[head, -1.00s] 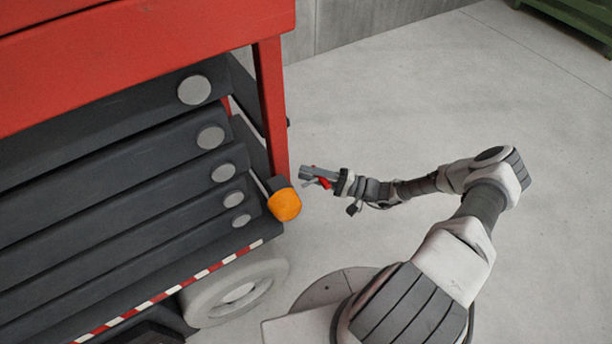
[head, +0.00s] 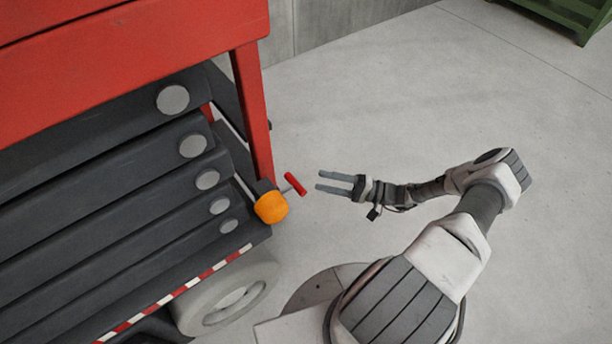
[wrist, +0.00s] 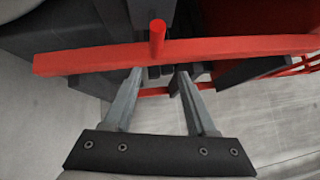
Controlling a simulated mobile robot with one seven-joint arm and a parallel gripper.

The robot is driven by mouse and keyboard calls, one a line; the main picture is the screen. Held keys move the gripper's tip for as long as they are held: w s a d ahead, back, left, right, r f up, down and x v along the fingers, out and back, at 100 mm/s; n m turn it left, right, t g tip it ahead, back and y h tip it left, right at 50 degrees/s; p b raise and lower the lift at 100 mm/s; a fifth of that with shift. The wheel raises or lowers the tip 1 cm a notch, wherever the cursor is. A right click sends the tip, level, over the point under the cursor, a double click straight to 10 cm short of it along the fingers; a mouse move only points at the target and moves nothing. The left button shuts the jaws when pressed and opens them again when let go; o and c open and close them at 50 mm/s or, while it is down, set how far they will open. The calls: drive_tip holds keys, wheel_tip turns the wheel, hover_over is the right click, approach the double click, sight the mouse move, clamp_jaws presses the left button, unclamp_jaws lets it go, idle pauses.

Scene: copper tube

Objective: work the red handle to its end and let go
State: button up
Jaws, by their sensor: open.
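The red handle (head: 295,184) is a short red bar on a thin grey rod. It stands out from the red frame's corner post, beside an orange lamp (head: 271,207). My gripper (head: 318,181) is open and empty, to the right of the handle, with a small gap between fingertips and handle. In the wrist view the two fingers (wrist: 160,72) are spread apart. A red upright stub (wrist: 157,38) shows beyond them and looks like the handle. A long red beam runs across behind the fingertips.
The red frame (head: 253,110) with dark stacked beams (head: 100,190) fills the left side. A pale wheel (head: 205,300) sits below it. Bare concrete floor (head: 400,90) lies open behind and right of my arm. A green rack (head: 560,14) stands far off at top right.

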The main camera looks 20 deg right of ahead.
drive_tip(key=v, duration=0.8)
drive_tip(key=shift+d, duration=0.15)
